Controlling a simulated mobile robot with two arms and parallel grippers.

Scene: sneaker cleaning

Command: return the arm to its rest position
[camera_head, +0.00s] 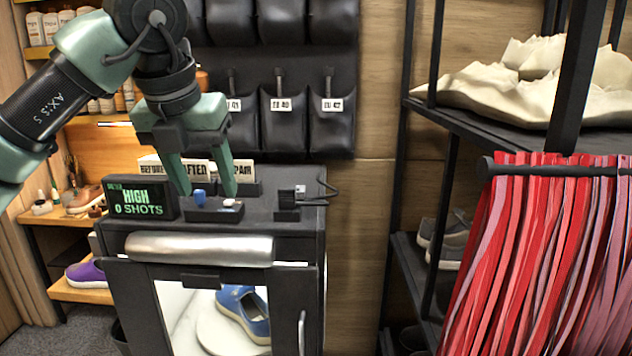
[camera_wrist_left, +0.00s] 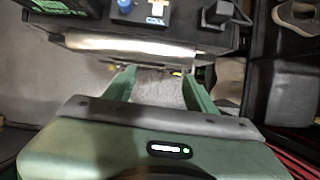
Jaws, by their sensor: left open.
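My left arm (camera_head: 40,105) comes in from the left and is raised, bent at the joints. My left gripper (camera_head: 208,183) is open and empty, its green fingers pointing down. It overlaps the cabinet's top in the head view. In the left wrist view, the fingers (camera_wrist_left: 160,82) stand apart with only grey floor between them, and the cabinet's front edge lies just beyond the tips. No touch with the cabinet is visible. My right gripper is not in view.
The black cabinet (camera_head: 160,260) carries a lit display (camera_head: 140,198), a blue button (camera_head: 200,197) and a black switch (camera_head: 287,197). A blue sneaker (camera_head: 244,312) shows inside it. A black rack (camera_head: 396,180) with red laces (camera_head: 535,255) stands at right.

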